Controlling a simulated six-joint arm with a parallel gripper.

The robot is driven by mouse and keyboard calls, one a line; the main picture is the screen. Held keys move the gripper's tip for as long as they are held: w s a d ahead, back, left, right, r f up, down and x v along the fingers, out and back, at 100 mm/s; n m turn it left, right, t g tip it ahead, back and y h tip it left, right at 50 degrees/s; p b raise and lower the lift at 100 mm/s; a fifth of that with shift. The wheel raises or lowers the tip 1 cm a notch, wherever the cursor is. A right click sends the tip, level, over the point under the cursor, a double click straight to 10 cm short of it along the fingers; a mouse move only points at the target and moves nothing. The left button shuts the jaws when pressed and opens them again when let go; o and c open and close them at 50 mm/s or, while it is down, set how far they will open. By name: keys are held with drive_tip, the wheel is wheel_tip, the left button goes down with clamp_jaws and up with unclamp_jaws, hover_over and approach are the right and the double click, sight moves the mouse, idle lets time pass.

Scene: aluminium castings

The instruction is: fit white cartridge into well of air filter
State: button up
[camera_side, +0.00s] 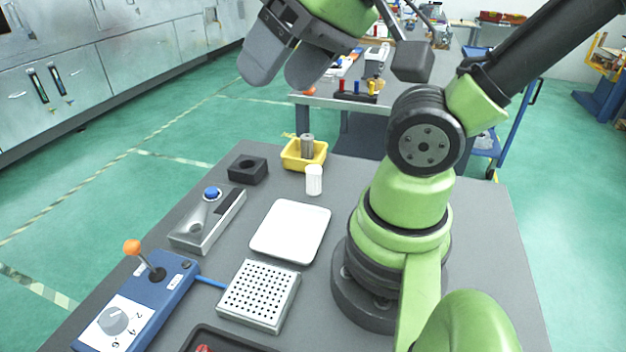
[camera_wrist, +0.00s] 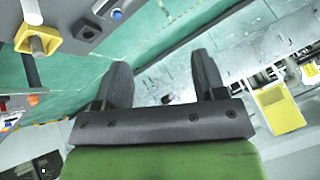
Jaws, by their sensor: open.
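The white cartridge (camera_side: 314,181) is a small white cylinder standing upright on the grey table, just in front of the yellow tray. A black block with a round well in its top (camera_side: 247,169) sits to its left; I take it as the air filter, but cannot be sure. My gripper (camera_side: 287,72) is raised high above the far end of the table, open and empty, well apart from both. In the wrist view its two dark fingers (camera_wrist: 160,72) are spread with nothing between them.
A yellow tray (camera_side: 291,160) holds a metal cylinder (camera_side: 307,146). A grey device with a blue knob (camera_side: 203,222), a white plate (camera_side: 289,232), a perforated block (camera_side: 259,296) and a blue joystick box (camera_side: 137,312) fill the left and front. A second bench (camera_side: 333,103) stands behind.

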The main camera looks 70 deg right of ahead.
idle(0.3)
drive_tip(key=n+g+h, duration=0.1)
drive_tip(key=g+h, duration=0.1)
drive_tip(key=g, duration=0.5)
hover_over(313, 168)
wheel_tip(313, 168, down, 18)
drive_tip(key=shift+s+r, duration=0.15)
drive_tip(key=shift+r, duration=0.1)
drive_tip(key=f, duration=0.4)
drive_tip(key=shift+s+d+f, duration=0.15)
drive_tip(key=shift+d, duration=0.05)
drive_tip(key=shift+w+a+f, duration=0.15)
drive_tip(key=shift+f, duration=1.45)
drive_tip(key=shift+w+a+f, duration=0.1)
drive_tip(key=shift+w+f, duration=0.05)
drive_tip(key=shift+f, duration=1.4)
drive_tip(key=c, duration=1)
